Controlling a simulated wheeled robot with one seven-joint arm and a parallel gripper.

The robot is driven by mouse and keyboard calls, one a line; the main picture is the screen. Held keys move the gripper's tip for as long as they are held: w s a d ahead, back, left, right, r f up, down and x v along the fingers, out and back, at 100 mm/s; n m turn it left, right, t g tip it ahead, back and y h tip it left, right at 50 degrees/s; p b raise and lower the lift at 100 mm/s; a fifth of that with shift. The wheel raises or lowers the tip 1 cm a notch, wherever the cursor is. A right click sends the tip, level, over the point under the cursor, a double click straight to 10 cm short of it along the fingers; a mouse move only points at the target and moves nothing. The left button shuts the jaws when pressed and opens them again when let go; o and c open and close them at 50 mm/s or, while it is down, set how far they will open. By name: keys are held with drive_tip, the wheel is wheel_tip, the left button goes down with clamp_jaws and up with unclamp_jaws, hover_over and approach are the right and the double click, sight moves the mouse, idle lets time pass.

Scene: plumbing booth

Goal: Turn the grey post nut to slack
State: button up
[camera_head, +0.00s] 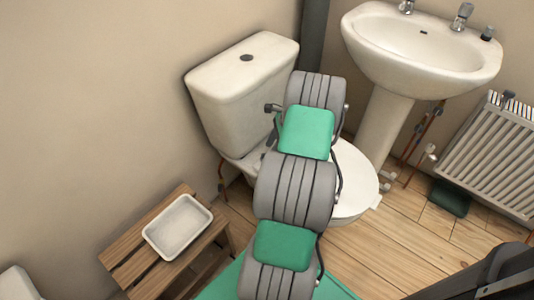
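I cannot pick out the grey post nut in the head view. My own grey and green arm reaches up the middle of the picture, across the white toilet (243,88), and covers part of its bowl and the area behind it. My gripper is not visible; the arm's far end lies in front of the space between the cistern and the basin. Small dark parts show at the arm's left edge by the cistern, but I cannot tell what they are.
A white basin (420,48) on a pedestal (381,125) stands right of the toilet. A radiator (490,150) is at the far right, with copper pipes (423,133) beside it. A wooden bench (150,275) with a white tray (160,254) stands lower left. Bare floorboards (385,250) lie at lower right.

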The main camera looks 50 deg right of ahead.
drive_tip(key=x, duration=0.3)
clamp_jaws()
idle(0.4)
